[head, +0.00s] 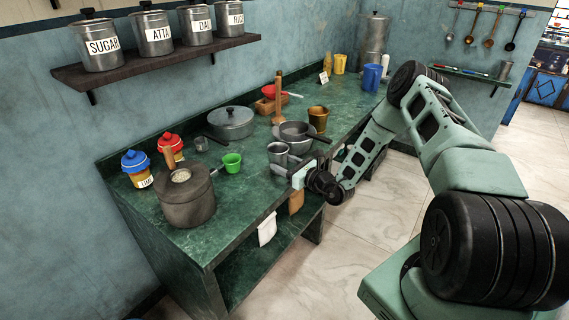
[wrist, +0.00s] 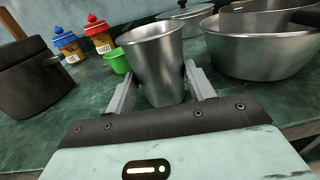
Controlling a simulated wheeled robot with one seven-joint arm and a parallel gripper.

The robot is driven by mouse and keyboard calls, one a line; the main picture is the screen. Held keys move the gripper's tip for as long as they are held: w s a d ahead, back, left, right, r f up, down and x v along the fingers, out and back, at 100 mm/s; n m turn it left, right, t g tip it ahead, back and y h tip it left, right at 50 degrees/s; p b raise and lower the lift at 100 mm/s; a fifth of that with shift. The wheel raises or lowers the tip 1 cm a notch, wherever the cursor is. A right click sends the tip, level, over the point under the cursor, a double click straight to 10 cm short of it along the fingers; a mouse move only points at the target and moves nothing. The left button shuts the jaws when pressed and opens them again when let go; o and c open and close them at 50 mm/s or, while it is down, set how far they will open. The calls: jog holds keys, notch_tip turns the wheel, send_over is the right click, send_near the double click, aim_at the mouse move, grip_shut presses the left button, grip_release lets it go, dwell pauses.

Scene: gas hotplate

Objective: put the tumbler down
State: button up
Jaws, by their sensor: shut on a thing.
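The tumbler is a plain grey metal cup (wrist: 158,62), wider at its rim, in the middle of the wrist view. In the head view the tumbler (head: 278,153) is over the front part of the green counter (head: 245,205), close to its edge. My gripper (wrist: 161,88) is shut on the tumbler, with one finger on each side of it. My gripper also shows at the counter's front edge in the head view (head: 283,168). The tumbler looks nearly upright. I cannot tell whether its base touches the counter, as my gripper hides it.
A green mug (head: 232,162) and a dark pot (head: 187,197) stand left of the tumbler. A metal bowl (wrist: 262,45) with a pan (head: 297,131) on it stands close on the right. A lidded pot (head: 231,123) is behind. Bare counter lies front left.

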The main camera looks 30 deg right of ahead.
jog(key=shift+f, duration=0.15)
jog(key=o, duration=1.1)
